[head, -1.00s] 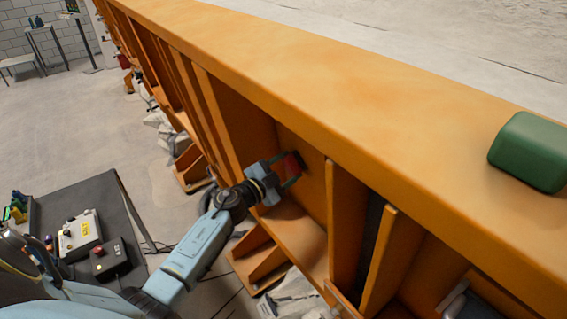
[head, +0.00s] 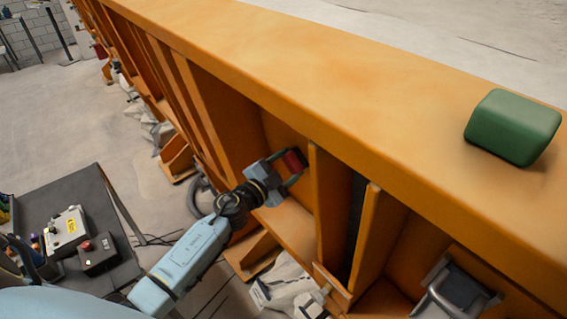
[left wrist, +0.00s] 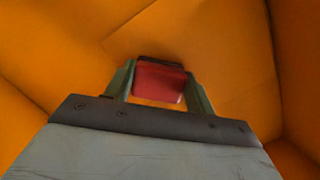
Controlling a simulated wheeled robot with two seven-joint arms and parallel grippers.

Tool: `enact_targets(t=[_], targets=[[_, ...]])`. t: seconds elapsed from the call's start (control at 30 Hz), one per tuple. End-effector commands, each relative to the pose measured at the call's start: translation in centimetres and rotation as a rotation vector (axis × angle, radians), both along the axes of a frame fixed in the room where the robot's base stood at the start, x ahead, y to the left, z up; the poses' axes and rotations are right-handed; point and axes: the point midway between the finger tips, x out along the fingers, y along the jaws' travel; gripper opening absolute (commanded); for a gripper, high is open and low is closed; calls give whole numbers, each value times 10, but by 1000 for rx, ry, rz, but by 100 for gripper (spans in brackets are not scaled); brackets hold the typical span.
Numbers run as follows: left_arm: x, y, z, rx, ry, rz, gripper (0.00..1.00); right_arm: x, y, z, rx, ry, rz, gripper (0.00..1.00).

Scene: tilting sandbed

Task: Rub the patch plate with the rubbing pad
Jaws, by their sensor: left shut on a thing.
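The rubbing pad (head: 294,161) is a red block with a dark backing. My left gripper (head: 287,170) is shut on it, inside a bay of the orange beam. In the left wrist view the red pad (left wrist: 159,82) sits between the two greenish fingers, facing an orange surface. A faint straight-edged outline on that orange surface (left wrist: 175,35) may be the patch plate, but its colour matches the wall and I cannot tell it apart surely. Whether the pad touches the surface cannot be told.
A green block (head: 512,127) rests on the orange beam's top (head: 330,90). An upright rib (head: 328,205) stands just right of the pad. A dark cart (head: 65,220) with control boxes stands at left.

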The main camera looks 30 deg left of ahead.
Motion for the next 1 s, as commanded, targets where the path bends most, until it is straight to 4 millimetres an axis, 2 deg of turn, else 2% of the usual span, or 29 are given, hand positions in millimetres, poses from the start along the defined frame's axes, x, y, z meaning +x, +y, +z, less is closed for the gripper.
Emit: enact_targets(t=[0.17, 0.5, 0.77, 1.0], targets=[[2, 5, 1, 0, -2, -1, 36, 0, 0, -1, 0, 0, 0, 36], [13, 33, 0, 1, -1, 1, 36, 0, 0, -5, 0, 0, 0, 36], [16, 40, 1, 0, -2, 1, 36, 0, 0, -6, 0, 0, 0, 36], [23, 56, 0, 3, -2, 1, 36, 0, 0, -10, 0, 0, 0, 36]])
